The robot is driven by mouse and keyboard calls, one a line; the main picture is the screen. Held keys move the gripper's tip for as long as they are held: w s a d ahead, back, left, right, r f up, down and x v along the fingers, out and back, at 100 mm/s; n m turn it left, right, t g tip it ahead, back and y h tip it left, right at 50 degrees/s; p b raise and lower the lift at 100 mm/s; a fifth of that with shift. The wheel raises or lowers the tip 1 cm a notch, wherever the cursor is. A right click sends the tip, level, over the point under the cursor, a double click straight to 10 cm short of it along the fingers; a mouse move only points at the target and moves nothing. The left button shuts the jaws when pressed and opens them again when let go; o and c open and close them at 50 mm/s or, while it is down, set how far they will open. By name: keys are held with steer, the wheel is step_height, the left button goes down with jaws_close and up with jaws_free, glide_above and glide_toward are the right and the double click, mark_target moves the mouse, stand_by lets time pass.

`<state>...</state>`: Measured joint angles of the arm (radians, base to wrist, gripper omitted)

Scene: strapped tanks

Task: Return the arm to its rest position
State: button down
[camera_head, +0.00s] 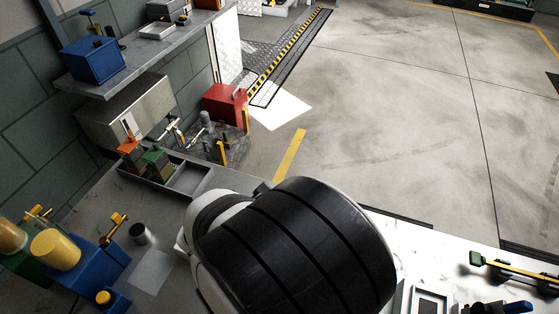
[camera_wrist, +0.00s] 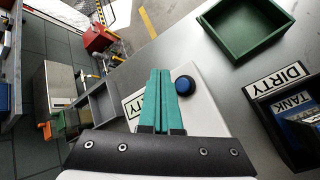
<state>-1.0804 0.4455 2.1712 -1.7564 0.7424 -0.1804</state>
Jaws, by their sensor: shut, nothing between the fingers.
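My gripper (camera_wrist: 160,75) shows in the wrist view with its two teal fingers pressed together. It is shut and holds nothing. In the head view, my own black and white arm fills the lower middle and hides the gripper and much of the bench.
A green tray (camera_wrist: 222,39) lies beyond the fingers. A dark bin (camera_wrist: 262,104) marked DIRTY stands at right. In the head view, a grey divided tray (camera_head: 190,180) and a blue box (camera_head: 88,276) stand left. A shelf (camera_head: 140,62) overhangs the back left. Open floor lies beyond the bench.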

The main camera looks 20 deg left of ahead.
steer(key=w+d+r+m+g+h, duration=0.1)
steer(key=d+r+m+h, duration=0.2)
steer(key=d+m, duration=0.55)
steer(key=d+r+m+g+h, duration=0.25)
steer(key=d+m, duration=0.25)
steer(key=d, duration=0.7)
steer(key=s+d+r+m+g+y, duration=0.15)
steer(key=s+d+m+g, duration=0.35)
steer(key=s+d+m, duration=0.6)
steer(key=s+a+r+m+y, duration=0.1)
steer(key=s+a+m+y, duration=0.3)
steer(key=s+m, duration=0.4)
steer(key=shift+s+a+r+m+g+y, duration=0.25)
steer(key=shift+a+m+g+y, duration=0.2)
steer(key=shift+m, duration=0.2)
